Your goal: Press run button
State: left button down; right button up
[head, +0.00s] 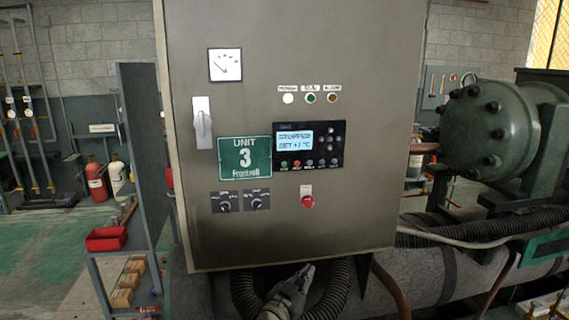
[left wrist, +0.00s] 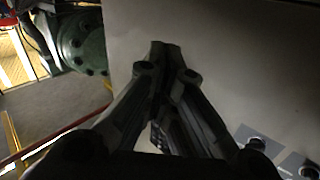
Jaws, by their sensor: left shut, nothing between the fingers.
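The grey control cabinet (head: 360,220) carries a black controller panel (head: 330,126) with a lit blue display (head: 306,138) that reads "STOPPED" and a set temperature. My left gripper (head: 308,270) is at the cabinet's bottom edge, well below the panel, shut and empty. In the left wrist view its fingers (left wrist: 166,48) meet in front of the cabinet face. My right gripper is not in view.
A red knob (head: 307,201) sits below the panel, with two rotary switches (head: 241,201) to its left. A lever handle (head: 203,122) sticks out at the upper left. Black hoses (head: 335,290) hang under the cabinet. A green compressor (head: 490,125) stands at right.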

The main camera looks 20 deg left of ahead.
aim_at(284, 164)
pick_arm(q)
jog(key=a+r+t, duration=0.2)
jog(key=r+t, duration=0.1)
jog(key=r, duration=1)
jog(key=s+a+r+t+p, duration=0.1)
jog(key=r+t, duration=0.1)
jog(key=r, duration=1.2)
jog(key=shift+s+a+r+t+y, duration=0.2)
jog(key=shift+a+r+t+y, duration=0.1)
jog(key=shift+a+t, duration=0.1)
jog(key=shift+w, duration=0.1)
jog(key=w+a+b, duration=0.1)
jog(key=w, duration=0.1)
jog(key=w+a+b, duration=0.3)
jog(key=w+b, duration=0.1)
jog(key=w, duration=0.1)
jog(key=shift+w+a+f, duration=0.1)
jog(key=shift+a+f, duration=0.05)
jog(key=shift+a, duration=0.1)
jog(key=shift+w, duration=0.1)
